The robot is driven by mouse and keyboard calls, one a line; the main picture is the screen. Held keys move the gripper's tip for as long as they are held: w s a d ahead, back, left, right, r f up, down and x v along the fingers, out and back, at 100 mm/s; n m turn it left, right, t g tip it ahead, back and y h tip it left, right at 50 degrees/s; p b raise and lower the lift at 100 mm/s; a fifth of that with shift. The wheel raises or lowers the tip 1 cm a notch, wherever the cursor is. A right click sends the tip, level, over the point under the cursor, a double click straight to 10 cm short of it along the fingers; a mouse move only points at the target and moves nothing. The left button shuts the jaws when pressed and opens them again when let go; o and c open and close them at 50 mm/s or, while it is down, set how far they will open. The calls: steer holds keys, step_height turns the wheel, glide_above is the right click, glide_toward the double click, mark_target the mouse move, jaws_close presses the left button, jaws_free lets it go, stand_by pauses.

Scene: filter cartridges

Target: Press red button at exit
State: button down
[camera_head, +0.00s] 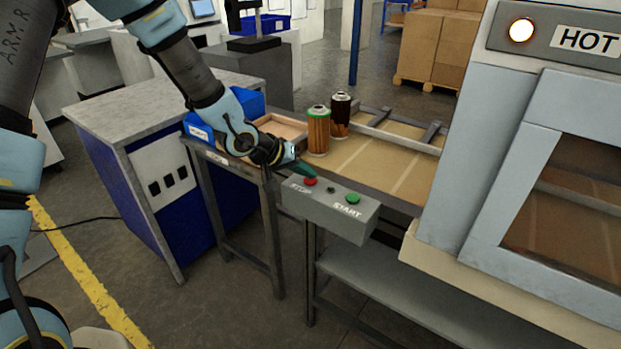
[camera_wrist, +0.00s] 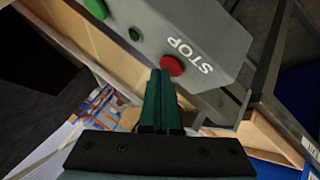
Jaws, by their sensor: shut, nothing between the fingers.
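The red button (camera_head: 310,181) sits on the sloped face of a grey control box (camera_head: 339,213), above the word STOP. A green button (camera_head: 353,198) is to its right, above START. My gripper (camera_head: 312,172) is shut, with its green fingertips just above and behind the red button. In the wrist view, the closed fingers (camera_wrist: 161,75) point at the red button (camera_wrist: 172,66) and their tips overlap its edge. I cannot tell whether they touch it. The green button (camera_wrist: 97,8) shows at the top left of the wrist view.
Two filter cartridges, one orange-brown (camera_head: 318,132) and one dark (camera_head: 340,115), stand on the conveyor behind the box. A wooden tray (camera_head: 283,128) and a blue bin (camera_head: 201,132) lie to the left. The machine marked HOT (camera_head: 480,150) blocks the right side.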

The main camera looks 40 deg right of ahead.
mark_target(307, 182)
steer(key=shift+r+p, duration=0.6)
steer(key=shift+r, duration=0.1)
step_height(307, 182, up, 5)
steer(key=p, duration=0.5)
steer(key=shift+r, duration=0.1)
stand_by(0.5)
